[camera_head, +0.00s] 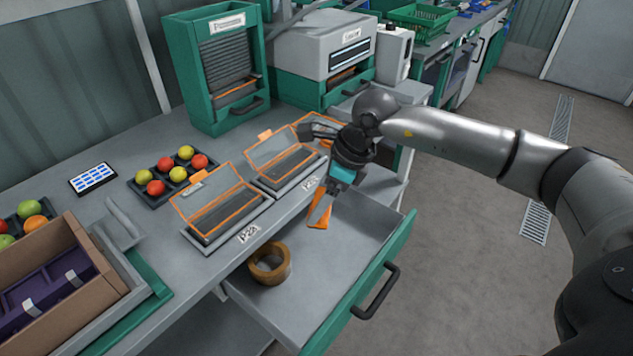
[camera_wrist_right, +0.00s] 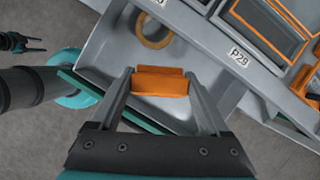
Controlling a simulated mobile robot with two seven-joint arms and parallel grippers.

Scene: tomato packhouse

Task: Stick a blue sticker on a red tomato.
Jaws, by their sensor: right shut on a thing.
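A dark tablet-like sheet with several blue stickers on white (camera_head: 93,178) lies on the bench at the left. A black tray (camera_head: 147,200) beside it holds red and yellow tomatoes, among them a red tomato (camera_head: 200,161) and another red one (camera_head: 156,187). My right gripper (camera_head: 325,202) is over the open drawer, well to the right of sheet and tomatoes. It is shut on an orange object (camera_wrist_right: 160,82), which also shows in the head view (camera_head: 319,216). A small dark gripper, seemingly my left (camera_wrist_right: 24,42), shows in the wrist view; its jaws are too small to judge.
The open drawer (camera_head: 345,235) holds a roll of brown tape (camera_head: 270,264). Orange-framed lidded boxes (camera_head: 215,207) stand along the bench edge. A cardboard box (camera_head: 75,230) is at the front left. A green cabinet (camera_head: 180,80) stands behind.

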